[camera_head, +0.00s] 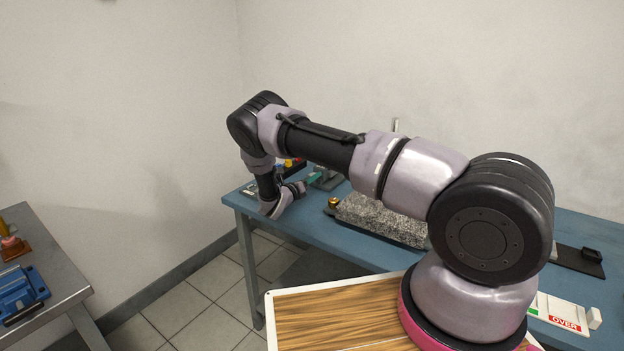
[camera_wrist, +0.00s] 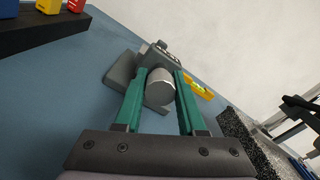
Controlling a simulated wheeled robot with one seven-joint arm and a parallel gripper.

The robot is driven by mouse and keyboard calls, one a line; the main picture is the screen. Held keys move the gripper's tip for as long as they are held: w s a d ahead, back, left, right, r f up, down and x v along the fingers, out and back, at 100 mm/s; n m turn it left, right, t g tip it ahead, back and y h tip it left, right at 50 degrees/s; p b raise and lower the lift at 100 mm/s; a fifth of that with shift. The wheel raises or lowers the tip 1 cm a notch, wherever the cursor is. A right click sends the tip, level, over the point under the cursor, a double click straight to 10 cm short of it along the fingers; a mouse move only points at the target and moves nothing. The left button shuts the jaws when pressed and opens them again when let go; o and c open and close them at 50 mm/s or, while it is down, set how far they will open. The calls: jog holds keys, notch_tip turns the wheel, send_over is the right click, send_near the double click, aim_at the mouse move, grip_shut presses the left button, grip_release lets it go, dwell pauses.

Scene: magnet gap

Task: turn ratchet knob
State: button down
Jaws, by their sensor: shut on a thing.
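The ratchet knob (camera_wrist: 161,88) is a grey cylinder in the middle of the wrist view, in front of a grey block-like device (camera_wrist: 121,72) on the blue table. My gripper (camera_wrist: 160,82) has green fingers, one on each side of the knob, shut on it. In the head view my gripper (camera_head: 314,177) is at the far left part of the blue table, beside a small grey-green device (camera_head: 328,180). My arm hides part of that area, and the knob cannot be made out there.
A speckled granite block (camera_head: 382,219) lies right of the gripper; it also shows in the wrist view (camera_wrist: 240,135). A dark rack (camera_wrist: 40,32) with coloured blocks stands left. A yellow piece (camera_wrist: 199,88) lies behind the right finger. A white OVER gauge (camera_head: 562,312) sits at right.

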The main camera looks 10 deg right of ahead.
jog(key=m, duration=1.1)
jog(key=shift+f, duration=0.1)
jog(key=m, duration=0.5)
jog(key=shift+a+m, duration=0.1)
jog(key=shift+m, duration=0.3)
jog(key=m, duration=0.4)
jog(key=shift+m, duration=0.3)
jog(key=c, duration=0.5)
grip_release()
